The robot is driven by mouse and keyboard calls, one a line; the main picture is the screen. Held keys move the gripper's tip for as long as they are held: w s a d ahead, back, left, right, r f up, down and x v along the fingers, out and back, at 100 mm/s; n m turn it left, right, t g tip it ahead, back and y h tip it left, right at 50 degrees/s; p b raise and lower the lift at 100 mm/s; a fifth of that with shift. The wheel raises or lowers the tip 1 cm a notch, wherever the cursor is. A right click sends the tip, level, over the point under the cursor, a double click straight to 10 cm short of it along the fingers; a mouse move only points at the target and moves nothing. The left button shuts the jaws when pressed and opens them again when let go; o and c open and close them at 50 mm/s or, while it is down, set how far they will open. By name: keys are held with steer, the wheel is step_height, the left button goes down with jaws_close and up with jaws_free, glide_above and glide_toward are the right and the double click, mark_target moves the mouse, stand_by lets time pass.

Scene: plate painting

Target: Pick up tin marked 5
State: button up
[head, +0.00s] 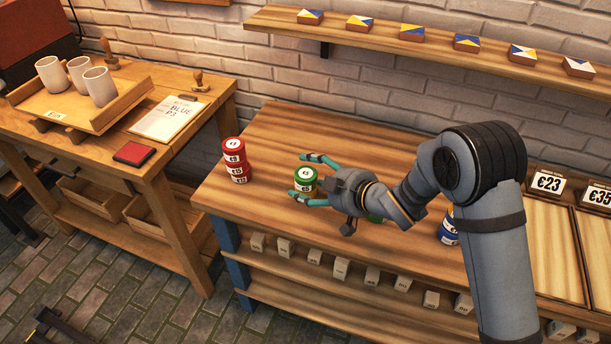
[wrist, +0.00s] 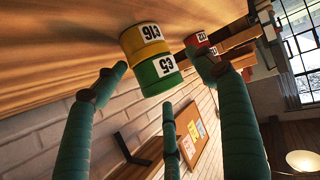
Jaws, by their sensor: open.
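A green tin (head: 306,174) sits on top of a yellow tin in a short stack on the long wooden table. My gripper (head: 298,176) is open, with teal fingers on either side of the stack near the green tin's height. The fingers also reach toward it in the wrist view (wrist: 160,78). Whether any finger touches the tin cannot be told.
A stack of red tins (head: 235,160) stands left of my gripper. A blue tin (head: 447,236) stands to the right, partly behind my arm. A bit of another green thing (head: 375,218) shows below my wrist. A shelf (head: 400,48) with small painted blocks hangs on the brick wall.

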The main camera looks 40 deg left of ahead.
steer(key=shift+a, duration=0.1)
steer(key=shift+c, duration=1.2)
steer(key=c, duration=1)
